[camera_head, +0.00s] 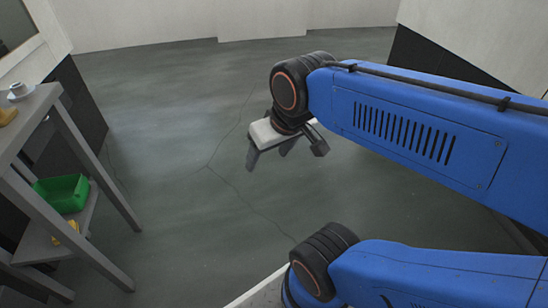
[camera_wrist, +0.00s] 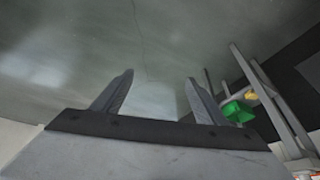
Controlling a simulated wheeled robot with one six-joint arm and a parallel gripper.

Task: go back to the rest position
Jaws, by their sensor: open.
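My gripper (camera_head: 270,155) hangs at the end of my blue arm over the open grey floor, near the middle of the head view. Its two fingers are apart with nothing between them. In the wrist view the open gripper (camera_wrist: 158,92) shows both dark fingers spread, with only bare floor beyond them. It touches nothing in either view.
A grey shelf stand (camera_head: 50,100) is at the left, with a white cup-like item (camera_head: 18,90) on top. A green bin (camera_head: 62,193) and a yellow item (camera_head: 70,228) are on its lower shelf. Dark-based walls stand left and right. The middle floor (camera_head: 190,200) is clear.

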